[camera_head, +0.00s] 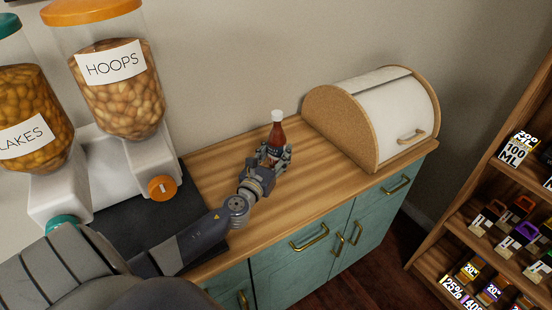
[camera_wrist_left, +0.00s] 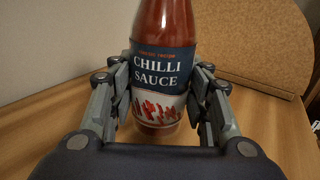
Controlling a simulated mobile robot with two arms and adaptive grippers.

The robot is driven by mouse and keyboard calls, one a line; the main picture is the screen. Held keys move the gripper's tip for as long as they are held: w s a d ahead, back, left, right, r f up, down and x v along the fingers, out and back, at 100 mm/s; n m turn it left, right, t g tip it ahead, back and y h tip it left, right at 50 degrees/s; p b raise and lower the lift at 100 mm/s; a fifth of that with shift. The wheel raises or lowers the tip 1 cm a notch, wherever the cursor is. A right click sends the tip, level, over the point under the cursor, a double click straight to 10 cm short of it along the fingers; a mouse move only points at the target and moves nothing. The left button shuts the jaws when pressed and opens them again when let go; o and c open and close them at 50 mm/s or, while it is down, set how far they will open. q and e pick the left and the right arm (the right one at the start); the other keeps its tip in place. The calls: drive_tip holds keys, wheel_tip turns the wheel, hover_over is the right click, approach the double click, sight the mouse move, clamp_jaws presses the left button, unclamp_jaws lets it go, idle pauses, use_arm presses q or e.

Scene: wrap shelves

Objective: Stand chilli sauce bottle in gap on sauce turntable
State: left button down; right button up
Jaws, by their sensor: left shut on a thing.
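The chilli sauce bottle (camera_head: 276,135) is red with a white cap and stands upright over the wooden counter, left of the bread bin. It also shows in the left wrist view (camera_wrist_left: 161,70), with its dark blue label facing me. My left gripper (camera_head: 274,158) is shut on the bottle, one finger on each side of its lower body. The bottle's base looks at or very near the counter top; I cannot tell whether it touches. No sauce turntable shows in either view. My right gripper is not in view.
A bread bin (camera_head: 385,115) with a white roll lid stands right of the bottle. Cereal dispensers (camera_head: 118,90) stand on a dark mat at the left. The wall is close behind. A shelf rack (camera_head: 490,215) with small boxes is at the right. Counter (camera_head: 225,185) around the bottle is clear.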

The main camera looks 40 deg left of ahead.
use_arm(q)
drive_tip(key=shift+f+b, duration=0.3)
drive_tip(key=shift+f, duration=0.9)
drive_tip(key=c, duration=0.9)
unclamp_jaws()
drive_tip(key=shift+f, duration=0.15)
drive_tip(key=shift+o, duration=0.2)
